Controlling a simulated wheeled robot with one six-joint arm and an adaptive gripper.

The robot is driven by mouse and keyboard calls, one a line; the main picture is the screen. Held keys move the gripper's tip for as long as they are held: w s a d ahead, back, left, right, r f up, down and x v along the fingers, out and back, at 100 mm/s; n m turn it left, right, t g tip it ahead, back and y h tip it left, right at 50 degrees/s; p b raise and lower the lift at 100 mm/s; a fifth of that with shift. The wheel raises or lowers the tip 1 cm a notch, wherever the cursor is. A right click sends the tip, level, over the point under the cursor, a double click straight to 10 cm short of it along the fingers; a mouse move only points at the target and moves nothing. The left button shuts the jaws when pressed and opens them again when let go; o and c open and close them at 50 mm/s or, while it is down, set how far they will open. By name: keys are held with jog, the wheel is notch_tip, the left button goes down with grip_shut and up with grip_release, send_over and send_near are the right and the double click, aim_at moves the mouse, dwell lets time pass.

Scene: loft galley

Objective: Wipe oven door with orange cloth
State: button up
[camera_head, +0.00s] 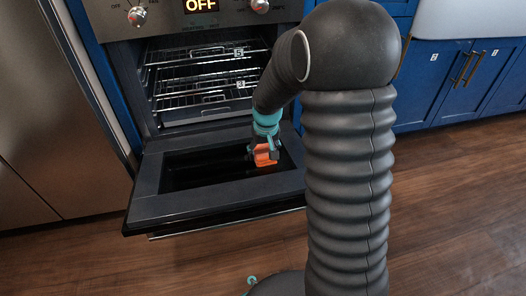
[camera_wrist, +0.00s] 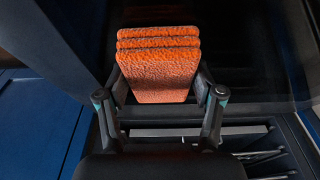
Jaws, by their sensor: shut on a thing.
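The oven door (camera_head: 158,203) is swung down open, its inner face upward with a dark glass panel in the middle. My gripper (camera_head: 262,150) is over the right part of that glass panel. It is shut on the folded orange cloth (camera_head: 265,156), which appears low over or against the glass; I cannot tell whether it touches. In the wrist view, the cloth (camera_wrist: 158,75) shows as several stacked layers between the two fingers of my gripper (camera_wrist: 160,95). The part of the glass under the cloth is hidden.
The oven cavity behind the door holds wire racks (camera_head: 205,93). The oven display (camera_head: 201,5) reads OFF. A steel appliance (camera_head: 50,110) stands at the left, and blue cabinets (camera_head: 430,85) at the right. The wooden floor (camera_head: 450,200) in front is mostly clear.

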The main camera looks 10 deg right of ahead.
jog(key=shift+w+r+p, duration=0.25)
jog(key=shift+r+p, duration=0.5)
jog(key=shift+r, duration=0.25)
jog(key=shift+w+r+p, duration=0.2)
jog(key=shift+r+p, duration=0.5)
jog(key=shift+r, duration=0.25)
jog(key=shift+w+r+p, duration=0.25)
jog(key=shift+r+p, duration=0.5)
jog(key=shift+r, duration=0.25)
jog(key=shift+w+r+p, duration=0.2)
jog(key=shift+r+p, duration=0.4)
jog(key=shift+r, duration=0.15)
jog(key=shift+w+r+p, duration=0.15)
jog(key=shift+r+p, duration=0.4)
jog(key=shift+r, duration=0.2)
jog(key=shift+a+f, duration=0.1)
